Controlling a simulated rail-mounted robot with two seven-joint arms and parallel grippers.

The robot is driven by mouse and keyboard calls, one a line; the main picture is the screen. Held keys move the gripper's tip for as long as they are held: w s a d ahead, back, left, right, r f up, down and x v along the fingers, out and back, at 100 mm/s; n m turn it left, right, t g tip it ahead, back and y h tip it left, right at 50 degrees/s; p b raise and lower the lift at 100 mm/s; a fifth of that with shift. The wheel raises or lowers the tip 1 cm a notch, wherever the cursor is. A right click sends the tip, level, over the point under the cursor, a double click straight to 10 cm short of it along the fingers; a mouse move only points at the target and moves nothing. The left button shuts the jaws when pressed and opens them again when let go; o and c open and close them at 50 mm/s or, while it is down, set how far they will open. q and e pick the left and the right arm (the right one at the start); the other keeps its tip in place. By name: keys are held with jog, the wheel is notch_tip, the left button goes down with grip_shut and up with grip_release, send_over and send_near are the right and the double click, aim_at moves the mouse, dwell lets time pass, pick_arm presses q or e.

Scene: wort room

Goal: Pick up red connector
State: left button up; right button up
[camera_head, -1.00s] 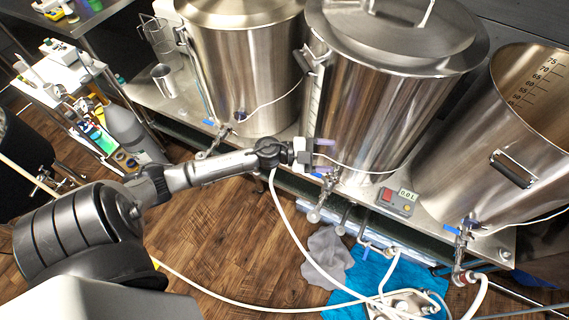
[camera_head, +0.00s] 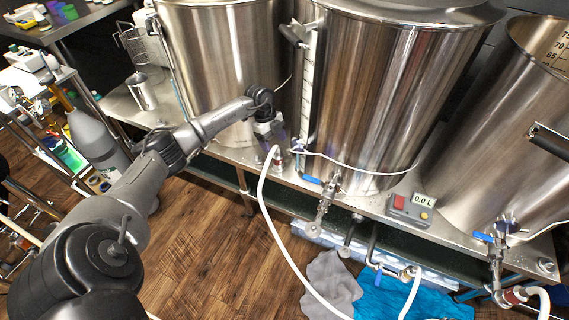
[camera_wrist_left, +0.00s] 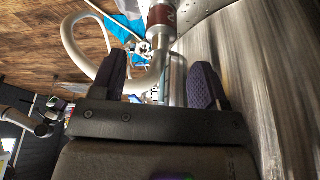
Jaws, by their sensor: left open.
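My left gripper (camera_head: 272,138) is in front of the left and middle kettles, just above a red connector (camera_head: 278,161) on the end of a white hose (camera_head: 264,205). In the left wrist view the two dark purple fingers of my left gripper (camera_wrist_left: 161,72) stand apart. The red connector (camera_wrist_left: 162,14) shows there beyond the fingertips, with the pale hose (camera_wrist_left: 75,45) curving below it, seen between the fingers. I cannot tell whether they touch. A grey arm at the left of that view looks like my right one; its gripper (camera_wrist_left: 58,106) is small and unclear.
Steel kettles (camera_head: 385,90) stand on a steel bench (camera_head: 340,187) close around my left gripper. A blue-handled valve (camera_head: 328,190) is to its right. A control box (camera_head: 410,210) reads 0.0 L. Another red-banded hose end (camera_head: 515,295) is at the far right. Cloths lie on the floor.

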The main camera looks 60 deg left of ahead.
aim_at(277, 151)
pick_arm(q)
jog(key=shift+b+x, duration=0.55)
jog(key=shift+x, duration=0.8)
jog(key=b+x, duration=0.2)
jog(key=x, duration=0.2)
jog(key=shift+d, duration=0.1)
jog(key=shift+d+f, duration=0.2)
jog(key=shift+f, duration=0.1)
jog(key=shift+w+r, duration=0.1)
jog(key=shift+c, duration=0.2)
